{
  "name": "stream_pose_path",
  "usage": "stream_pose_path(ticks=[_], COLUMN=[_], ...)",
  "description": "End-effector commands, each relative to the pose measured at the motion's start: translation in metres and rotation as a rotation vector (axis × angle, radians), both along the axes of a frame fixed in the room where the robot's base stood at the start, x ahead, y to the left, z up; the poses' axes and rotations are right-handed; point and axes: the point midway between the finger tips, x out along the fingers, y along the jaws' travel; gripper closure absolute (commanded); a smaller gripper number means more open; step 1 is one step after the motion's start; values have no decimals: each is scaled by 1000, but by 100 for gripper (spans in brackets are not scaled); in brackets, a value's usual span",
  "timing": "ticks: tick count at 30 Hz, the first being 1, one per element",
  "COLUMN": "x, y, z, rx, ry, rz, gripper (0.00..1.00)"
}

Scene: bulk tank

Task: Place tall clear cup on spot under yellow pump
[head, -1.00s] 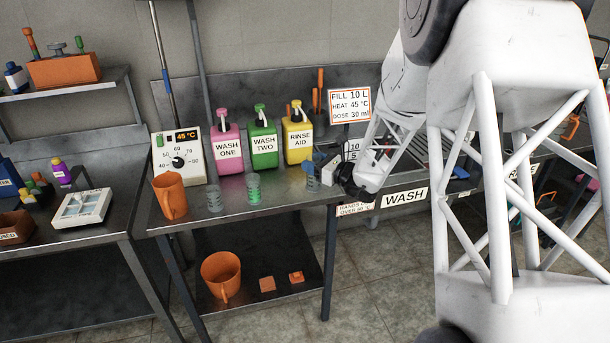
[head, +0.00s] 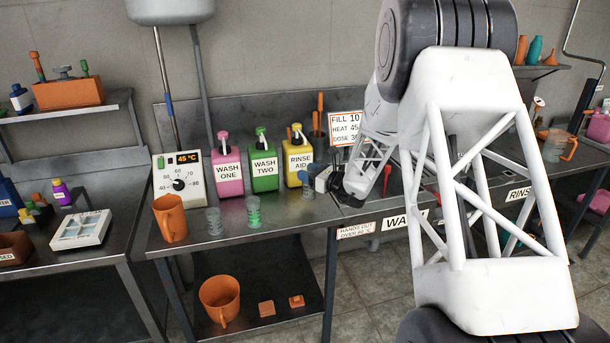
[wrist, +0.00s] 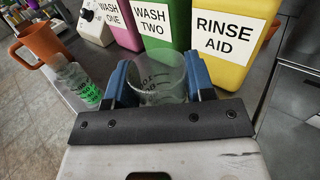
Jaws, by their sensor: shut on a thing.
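My gripper (head: 318,181) is shut on a clear cup (wrist: 158,78) with dark measuring marks. In the wrist view the cup stands upright between my blue fingers. In the head view the cup (head: 308,188) is small, just in front of the yellow pump bottle (head: 298,168) labelled RINSE AID. The yellow bottle (wrist: 228,40) rises behind and to the right of the cup in the wrist view. I cannot tell whether the cup touches the counter. The spot under the yellow pump's spout cannot be made out.
The green WASH TWO bottle (head: 263,168) and pink WASH ONE bottle (head: 228,170) stand left of the yellow one. A cup with green (head: 253,211), another clear cup (head: 213,222) and an orange jug (head: 171,218) stand on the steel counter (head: 280,217). A sink lies right.

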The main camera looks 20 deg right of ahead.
Motion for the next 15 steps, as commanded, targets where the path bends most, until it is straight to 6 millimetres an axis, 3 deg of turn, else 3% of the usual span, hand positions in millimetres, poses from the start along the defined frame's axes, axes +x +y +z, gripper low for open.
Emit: stream_pose_path(ticks=[9, 15], x=[45, 60], y=[-4, -6], z=[-5, -6], rx=[-1, 0], ry=[-1, 0], rz=[1, 1], gripper=[77, 77])
